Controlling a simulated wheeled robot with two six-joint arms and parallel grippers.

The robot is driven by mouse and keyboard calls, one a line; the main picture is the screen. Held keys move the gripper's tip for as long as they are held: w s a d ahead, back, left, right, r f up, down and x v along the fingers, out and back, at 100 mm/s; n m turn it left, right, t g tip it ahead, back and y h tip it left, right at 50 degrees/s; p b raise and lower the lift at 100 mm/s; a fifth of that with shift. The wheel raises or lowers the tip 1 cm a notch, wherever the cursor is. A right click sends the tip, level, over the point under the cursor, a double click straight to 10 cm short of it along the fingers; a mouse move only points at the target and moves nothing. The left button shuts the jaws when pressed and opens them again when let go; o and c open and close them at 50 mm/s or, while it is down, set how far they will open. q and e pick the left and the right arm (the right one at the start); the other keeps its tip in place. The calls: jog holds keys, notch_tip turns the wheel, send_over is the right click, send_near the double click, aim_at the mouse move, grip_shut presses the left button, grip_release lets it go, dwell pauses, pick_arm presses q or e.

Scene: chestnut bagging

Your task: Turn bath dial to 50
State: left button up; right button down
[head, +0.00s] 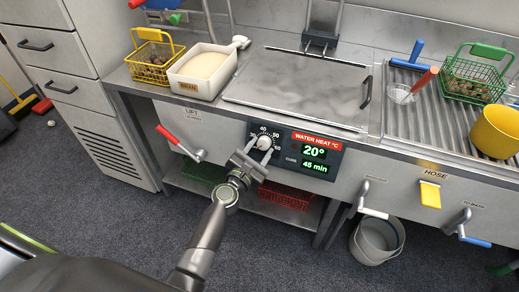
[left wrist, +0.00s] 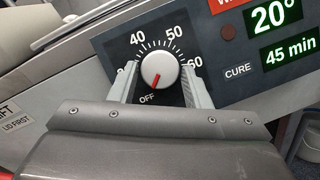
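The bath dial (head: 264,142) is a round white knob on a dark panel on the front of the bench. In the left wrist view the dial (left wrist: 160,68) has a red pointer aimed down-left, toward OFF. The scale shows 40, 50 and 60. The display (head: 314,152) reads 20° and 45 min. My left gripper (head: 257,150) is at the panel. In the left wrist view its fingers (left wrist: 160,82) stand apart on either side of the knob, with small gaps showing. My right gripper is in neither view.
A red-handled lever (head: 168,135) is left of the panel. A lidded bath (head: 297,88) lies above it on the bench top. A yellow basket (head: 152,62) and a white bin (head: 202,72) stand at left.

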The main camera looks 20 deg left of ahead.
pick_arm(q)
jog(key=c, duration=0.6)
